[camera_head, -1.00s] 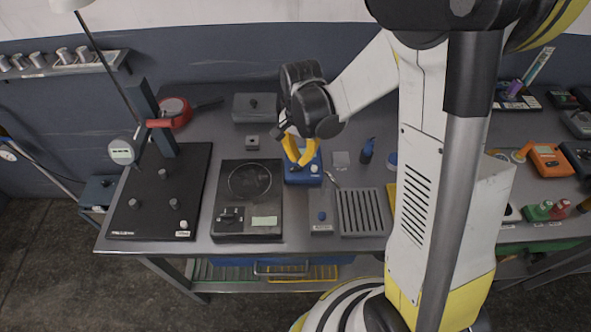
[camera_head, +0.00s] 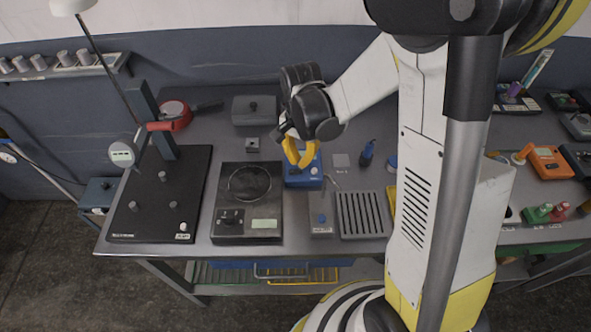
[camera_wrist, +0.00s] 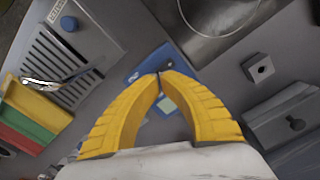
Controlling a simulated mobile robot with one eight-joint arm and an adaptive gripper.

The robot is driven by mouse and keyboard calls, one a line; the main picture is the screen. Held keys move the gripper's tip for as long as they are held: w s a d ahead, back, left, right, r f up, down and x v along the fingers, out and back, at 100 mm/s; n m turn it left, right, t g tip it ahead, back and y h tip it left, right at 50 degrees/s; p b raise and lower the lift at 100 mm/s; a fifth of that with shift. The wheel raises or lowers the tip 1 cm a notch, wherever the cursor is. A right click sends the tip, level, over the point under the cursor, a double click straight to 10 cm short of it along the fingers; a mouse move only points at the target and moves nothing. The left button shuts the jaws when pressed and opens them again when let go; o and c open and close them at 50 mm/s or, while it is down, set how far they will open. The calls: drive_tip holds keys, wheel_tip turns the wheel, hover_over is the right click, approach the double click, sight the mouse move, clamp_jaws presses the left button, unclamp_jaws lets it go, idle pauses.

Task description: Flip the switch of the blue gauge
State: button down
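The blue gauge (camera_head: 304,180) is a small blue box on the workbench, right of the black scale. In the wrist view the blue gauge (camera_wrist: 146,68) lies behind my fingers, with a pale display patch showing between them. My gripper (camera_head: 300,167) has yellow fingers and is over the gauge from above. In the wrist view the tips of my gripper (camera_wrist: 160,75) meet over the blue body, with nothing seen held between them. The fingers cover part of the gauge. I cannot make out its switch or whether the tips touch it.
A black scale (camera_head: 232,226) stands left of the gauge. A slotted grey tray (camera_head: 360,214) and a small grey box with a blue knob (camera_head: 322,228) are in front. A lidded grey block (camera_head: 254,110) is behind. A dark blue bottle (camera_head: 367,154) stands to the right.

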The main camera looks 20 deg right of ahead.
sight(299, 170)
drive_tip(key=shift+f+b, duration=1.75)
drive_tip(key=shift+f, duration=0.2)
idle(0.9)
drive_tip(key=shift+r+p, duration=2.5)
drive_tip(key=shift+r, duration=1.05)
